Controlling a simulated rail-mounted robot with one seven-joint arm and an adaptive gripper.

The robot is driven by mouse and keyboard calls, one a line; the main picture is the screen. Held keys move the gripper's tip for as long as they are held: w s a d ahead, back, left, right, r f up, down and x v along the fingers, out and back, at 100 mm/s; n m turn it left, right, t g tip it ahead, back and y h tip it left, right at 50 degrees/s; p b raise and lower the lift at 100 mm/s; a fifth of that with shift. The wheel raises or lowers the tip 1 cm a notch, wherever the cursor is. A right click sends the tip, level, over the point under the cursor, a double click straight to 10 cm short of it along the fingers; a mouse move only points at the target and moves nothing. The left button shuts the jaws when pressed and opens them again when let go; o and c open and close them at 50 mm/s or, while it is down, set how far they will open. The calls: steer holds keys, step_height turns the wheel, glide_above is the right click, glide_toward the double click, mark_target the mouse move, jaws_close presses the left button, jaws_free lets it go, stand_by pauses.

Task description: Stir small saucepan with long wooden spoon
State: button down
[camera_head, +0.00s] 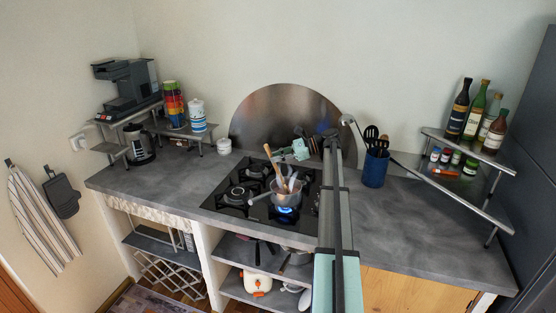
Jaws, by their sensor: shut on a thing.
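The small saucepan (286,199) sits on the front right burner of the black gas hob, over a lit blue flame. The long wooden spoon (273,163) stands tilted, with its lower end inside the pan and its handle leaning up to the left. My gripper (279,152) reaches in from the right above the pan and is shut on the upper part of the long spoon. The spoon's lower end and the pan's contents are too small to make out.
A blue utensil holder (375,168) stands right of the hob, and a corner shelf (462,180) holds bottles and jars. A curved metal splashback (270,110) is behind. The counter front right is clear.

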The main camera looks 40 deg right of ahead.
step_height(320, 180, up, 11)
steer(key=a, duration=0.2)
steer(key=shift+a+r, duration=0.15)
steer(key=shift+a, duration=0.2)
stand_by(0.9)
steer(key=shift+s, duration=0.1)
